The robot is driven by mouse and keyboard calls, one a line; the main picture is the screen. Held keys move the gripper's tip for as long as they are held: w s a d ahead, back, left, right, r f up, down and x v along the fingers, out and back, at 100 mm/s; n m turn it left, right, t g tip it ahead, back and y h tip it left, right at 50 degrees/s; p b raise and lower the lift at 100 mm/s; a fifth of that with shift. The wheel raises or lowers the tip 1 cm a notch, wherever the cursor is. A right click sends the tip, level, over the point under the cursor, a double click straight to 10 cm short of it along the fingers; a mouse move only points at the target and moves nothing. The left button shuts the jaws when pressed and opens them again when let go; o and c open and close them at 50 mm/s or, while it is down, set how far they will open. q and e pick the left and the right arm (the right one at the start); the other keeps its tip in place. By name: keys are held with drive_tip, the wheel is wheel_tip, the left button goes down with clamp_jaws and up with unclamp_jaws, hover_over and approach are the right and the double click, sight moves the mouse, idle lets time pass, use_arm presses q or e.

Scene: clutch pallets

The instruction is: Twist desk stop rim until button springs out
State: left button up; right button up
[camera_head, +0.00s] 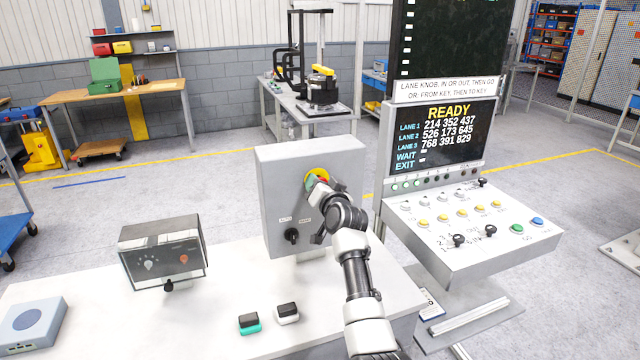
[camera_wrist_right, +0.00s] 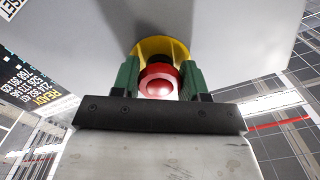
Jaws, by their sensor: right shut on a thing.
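A grey box (camera_head: 273,185) stands on the white desk and carries the stop, a red button (camera_wrist_right: 158,84) with a yellow collar behind it. The collar shows in the head view (camera_head: 312,173) and in the wrist view (camera_wrist_right: 150,46). My right gripper (camera_head: 319,183) reaches the box face from the lower right. In the wrist view its green fingers (camera_wrist_right: 158,74) are shut on the red button, one at each side of the rim. Whether the button is pushed in or out I cannot tell. In the head view the gripper hides most of the button. My left gripper is not in view.
A black selector knob (camera_head: 291,236) sits low on the same box. A small control box (camera_head: 162,252) stands left on the desk, with two small switch blocks (camera_head: 249,322) (camera_head: 287,313) in front. A sloped console (camera_head: 470,225) stands close on the right.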

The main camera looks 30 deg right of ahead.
drive_tip(key=shift+m+p, duration=0.4)
drive_tip(key=shift+m, duration=1)
drive_tip(key=o, duration=0.9)
drive_tip(key=shift+o, duration=0.2)
drive_tip(key=b+v, duration=0.3)
drive_tip(key=v, duration=0.7)
drive_tip(key=shift+s+a, duration=0.2)
drive_tip(key=shift+s, duration=0.15)
